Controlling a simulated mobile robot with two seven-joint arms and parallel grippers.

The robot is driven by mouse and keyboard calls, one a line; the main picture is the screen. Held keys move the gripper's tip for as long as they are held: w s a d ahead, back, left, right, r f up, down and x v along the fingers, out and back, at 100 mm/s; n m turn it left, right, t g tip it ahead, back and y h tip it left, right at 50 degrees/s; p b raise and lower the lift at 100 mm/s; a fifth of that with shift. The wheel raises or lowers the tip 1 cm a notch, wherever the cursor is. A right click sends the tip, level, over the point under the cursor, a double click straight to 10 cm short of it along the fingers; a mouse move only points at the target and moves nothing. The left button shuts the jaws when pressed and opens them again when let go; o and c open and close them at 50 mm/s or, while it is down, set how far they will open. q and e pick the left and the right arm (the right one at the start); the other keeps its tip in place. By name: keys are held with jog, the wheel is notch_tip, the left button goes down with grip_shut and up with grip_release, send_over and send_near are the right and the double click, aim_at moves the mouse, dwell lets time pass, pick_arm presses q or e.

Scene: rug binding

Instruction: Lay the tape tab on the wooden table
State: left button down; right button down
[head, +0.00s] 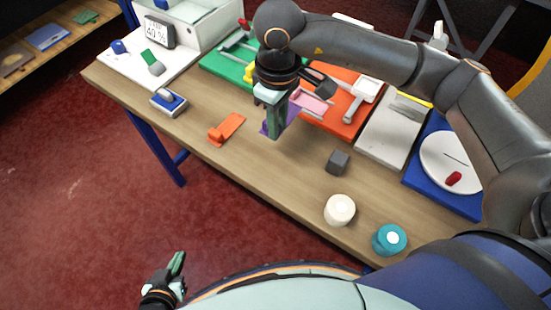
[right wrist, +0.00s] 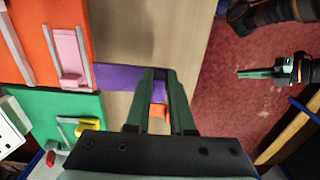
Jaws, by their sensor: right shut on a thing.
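A flat purple strip, seemingly the tape tab, shows below my right gripper (head: 272,128) in the head view. My right gripper is shut on this purple strip (right wrist: 125,78), which in the right wrist view spans from the orange board's edge to between the fingers. Whether the strip touches the table is unclear.
An orange tool (head: 227,129) lies left of my right gripper. A dark cube (head: 338,162), cream roll (head: 340,210) and teal roll (head: 389,239) stand to the right. Behind are a green board (head: 222,66), an orange board (head: 345,125) and a grey board (head: 383,140).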

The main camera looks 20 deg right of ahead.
send_over(275, 175)
notch_tip(275, 175, down, 5)
jog(key=shift+w+f+p, duration=0.1)
jog(key=shift+f+p, duration=0.05)
jog(key=shift+p, duration=0.3)
notch_tip(275, 175, down, 3)
jog(key=shift+r+p, duration=0.1)
jog(key=shift+p, duration=0.4)
jog(key=shift+f, duration=0.3)
jog(key=shift+f, duration=0.15)
jog(key=c, duration=0.8)
grip_release()
